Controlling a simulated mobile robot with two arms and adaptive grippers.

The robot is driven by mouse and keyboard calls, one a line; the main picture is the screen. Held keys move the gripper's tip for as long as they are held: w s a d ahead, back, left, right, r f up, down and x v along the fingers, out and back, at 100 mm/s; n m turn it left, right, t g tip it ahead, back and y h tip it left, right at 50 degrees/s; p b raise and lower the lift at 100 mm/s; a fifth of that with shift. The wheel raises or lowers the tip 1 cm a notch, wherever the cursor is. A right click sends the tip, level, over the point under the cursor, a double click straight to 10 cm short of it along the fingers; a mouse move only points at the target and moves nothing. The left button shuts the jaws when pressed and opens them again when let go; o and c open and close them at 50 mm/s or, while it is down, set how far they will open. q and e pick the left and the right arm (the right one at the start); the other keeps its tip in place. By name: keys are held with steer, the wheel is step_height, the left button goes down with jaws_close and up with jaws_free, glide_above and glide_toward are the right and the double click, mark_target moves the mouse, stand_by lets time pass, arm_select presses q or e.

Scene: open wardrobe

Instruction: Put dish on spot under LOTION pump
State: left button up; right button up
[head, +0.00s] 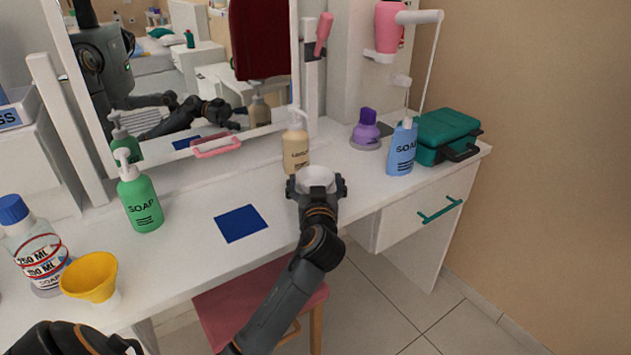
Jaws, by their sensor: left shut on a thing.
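My left gripper (316,188) is shut on a small white dish (316,178) and holds it at the front of the beige pump bottle. This beige bottle (296,150) has a white pump head and dark lettering too small to read surely; it stands upright by the mirror. The dish overlaps the bottle's lower right edge in the picture, and I cannot tell whether it touches the bottle or the table. The gripper and dish hide the table spot just in front of the bottle. My right gripper is not in view.
A green soap pump (141,200), blue soap pump (402,148), purple item (366,130) and teal case (447,135) stand on the white table (190,255). A flat blue square (240,223) lies left of my gripper. A yellow funnel (90,277) is at left; a mirror (200,80) stands behind.

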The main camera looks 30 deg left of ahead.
arm_select(q)
steer(key=o, duration=1)
steer(key=shift+c, duration=0.2)
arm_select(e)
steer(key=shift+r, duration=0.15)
arm_select(q)
steer(key=shift+r, duration=0.15)
steer(key=v, duration=1.1)
steer(key=shift+s+d, duration=0.3)
steer(key=shift+s, duration=0.1)
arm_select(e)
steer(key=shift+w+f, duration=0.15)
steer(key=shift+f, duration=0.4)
